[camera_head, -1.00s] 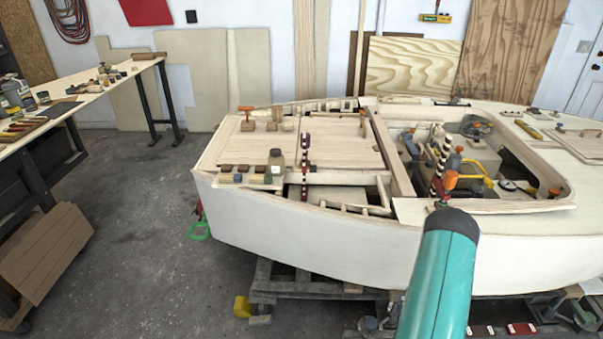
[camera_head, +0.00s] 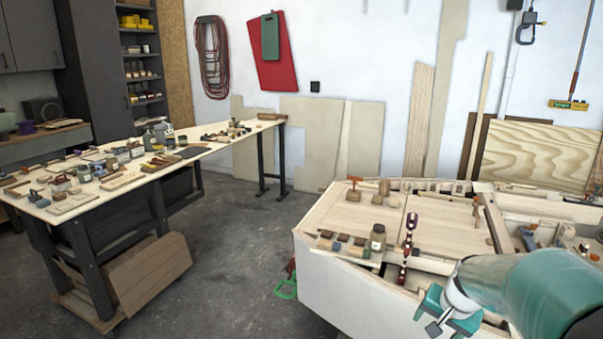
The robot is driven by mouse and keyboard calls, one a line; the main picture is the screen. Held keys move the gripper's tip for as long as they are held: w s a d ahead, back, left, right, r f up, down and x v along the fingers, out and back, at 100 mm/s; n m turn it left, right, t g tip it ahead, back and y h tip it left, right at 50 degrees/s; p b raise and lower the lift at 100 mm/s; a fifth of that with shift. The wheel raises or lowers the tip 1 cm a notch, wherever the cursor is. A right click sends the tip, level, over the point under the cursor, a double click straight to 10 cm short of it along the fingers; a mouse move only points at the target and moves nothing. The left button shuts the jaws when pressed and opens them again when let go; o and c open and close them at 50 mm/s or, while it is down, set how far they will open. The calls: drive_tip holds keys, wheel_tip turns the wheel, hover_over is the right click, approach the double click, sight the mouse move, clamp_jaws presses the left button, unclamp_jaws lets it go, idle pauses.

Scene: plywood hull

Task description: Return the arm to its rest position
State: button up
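My teal arm (camera_head: 545,290) reaches in from the lower right corner of the head view. Its end, my gripper (camera_head: 446,316), has a pale wrist, teal parts and a small dark square tip. It appears in front of the near side of the plywood hull (camera_head: 345,285). The gripper is small and seen at an angle, so I cannot tell whether its fingers are open or shut. No held object can be made out. The arm hides part of the hull's near side and interior.
The hull's deck carries a jar (camera_head: 377,238), a red-and-dark clamp (camera_head: 407,248) and orange-handled tools. A long workbench (camera_head: 215,146) covered with tools stands left. Cardboard-coloured panels (camera_head: 140,275) lean under it. Grey floor (camera_head: 225,275) lies open between bench and hull.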

drive_tip(key=s+a+r+n, duration=0.4)
drive_tip(key=s+a+r, duration=0.1)
drive_tip(key=s+a, duration=0.3)
drive_tip(key=s+a+r+n+t, duration=0.1)
drive_tip(key=s+a+r+n, duration=0.3)
drive_tip(key=s+a+r, duration=0.2)
drive_tip(key=shift+s+a+t, duration=0.3)
drive_tip(key=shift+s+a, duration=0.95)
drive_tip(key=shift+s, duration=1)
